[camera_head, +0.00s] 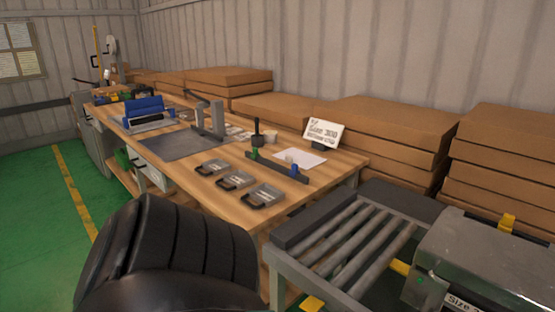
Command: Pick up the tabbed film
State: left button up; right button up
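A thin white sheet (302,157) lies on the wooden workbench (215,200), near its right end. It could be the film, but I cannot make out a tab on it. A dark bar (277,167) with a green block and a blue block lies along the sheet's front side. Three grey flat pieces with dark handles lie in a row in front of it: one at the back (212,167), one in the middle (235,180) and one at the front (264,195). Neither of my grippers is in view.
A white sign (324,132) stands behind the sheet. A dark mat (180,144), a grey upright fixture (208,124) and a blue device (145,110) are farther left. A roller conveyor (345,240) and a grey machine (480,262) are at right. Brown boxes (385,128) line the wall.

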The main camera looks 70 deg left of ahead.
aim_at(306, 161)
jog(key=u, duration=2.15)
jog(key=i+j, duration=0.25)
jog(key=j, duration=0.15)
jog(key=i+j, duration=0.3)
jog(key=j, duration=0.15)
jog(key=i+j, duration=0.25)
jog(key=j, duration=0.15)
jog(key=i+j, duration=0.25)
jog(key=j, duration=0.2)
jog(key=i+j, duration=0.55)
jog(key=j, duration=0.3)
